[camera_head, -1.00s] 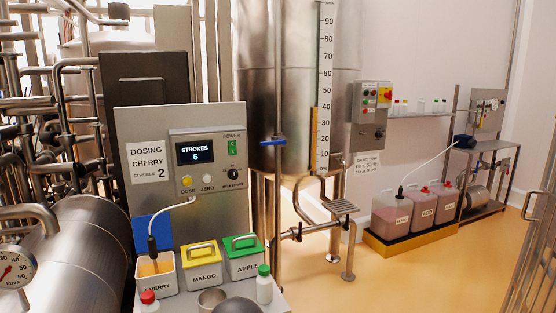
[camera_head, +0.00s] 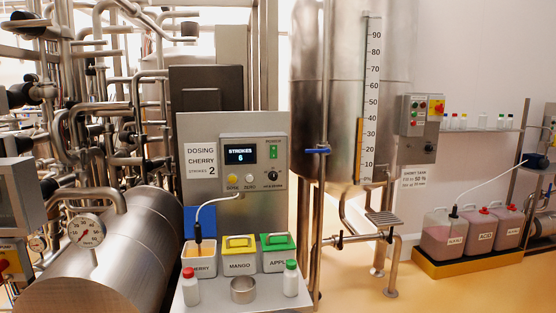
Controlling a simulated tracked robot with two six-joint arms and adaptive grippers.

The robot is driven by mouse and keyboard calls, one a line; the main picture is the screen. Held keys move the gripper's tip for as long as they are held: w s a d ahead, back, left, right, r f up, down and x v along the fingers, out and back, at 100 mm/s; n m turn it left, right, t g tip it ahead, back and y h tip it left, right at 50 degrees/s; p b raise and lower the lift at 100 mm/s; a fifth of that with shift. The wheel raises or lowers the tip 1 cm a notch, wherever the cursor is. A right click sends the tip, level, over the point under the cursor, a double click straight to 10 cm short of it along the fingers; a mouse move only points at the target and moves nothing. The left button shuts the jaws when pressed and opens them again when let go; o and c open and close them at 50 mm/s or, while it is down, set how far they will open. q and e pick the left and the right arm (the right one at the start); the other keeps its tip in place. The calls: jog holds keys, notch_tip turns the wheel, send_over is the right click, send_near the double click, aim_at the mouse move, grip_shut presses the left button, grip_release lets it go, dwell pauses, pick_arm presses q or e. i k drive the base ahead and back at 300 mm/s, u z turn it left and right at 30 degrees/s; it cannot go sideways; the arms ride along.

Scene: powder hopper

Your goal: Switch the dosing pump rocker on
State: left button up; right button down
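The dosing pump control box (camera_head: 255,163) is mounted on a grey upright panel (camera_head: 200,125) left of centre. Its rocker (camera_head: 273,153), under the POWER label, is small and green. I cannot make out its tilt at this size. The lit display (camera_head: 240,155) reads STROKES 6. Below it are a yellow DOSE button (camera_head: 232,177), a white ZERO button (camera_head: 250,177) and a black knob (camera_head: 272,176). A sign (camera_head: 201,160) reads DOSING CHERRY STROKES 2. Neither of my grippers shows.
Below the panel stand an open cherry tub (camera_head: 200,268) with a tube end in it, a mango tub (camera_head: 239,264) and an apple tub (camera_head: 277,261). Two capped bottles and a metal cup (camera_head: 243,290) stand in front. A large tank (camera_head: 340,110) stands right; a steel cylinder (camera_head: 125,250) lies left.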

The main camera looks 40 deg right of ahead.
aim_at(273, 148)
jog(key=z, duration=0.4)
jog(key=i, duration=0.25)
jog(key=z, duration=0.4)
